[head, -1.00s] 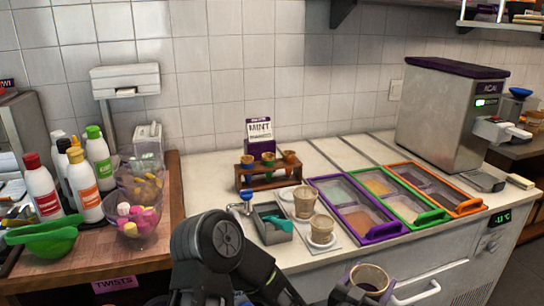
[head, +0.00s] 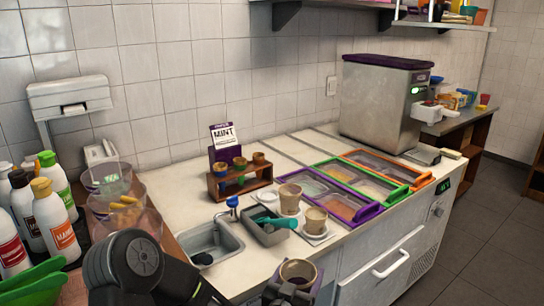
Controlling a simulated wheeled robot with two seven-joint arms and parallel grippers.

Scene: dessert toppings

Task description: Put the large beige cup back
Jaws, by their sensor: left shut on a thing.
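A beige cup (head: 297,268), open at the top, is at the bottom centre of the head view. My left gripper (head: 289,291) is shut on it and holds it upright in front of the counter's front edge. The cup's lower part is hidden by the gripper and the frame edge. Two other beige cups stand on the counter, one (head: 290,198) farther back and one (head: 315,220) nearer on a white saucer (head: 327,234). My right gripper is not in view.
A small sink (head: 214,240) and a grey bin (head: 268,234) with a teal scoop (head: 277,222) are left of the standing cups. A wooden rack (head: 240,180) stands behind. Lidded topping trays, the nearest purple-rimmed (head: 369,213), lie to the right. Bottles and bowls crowd the left.

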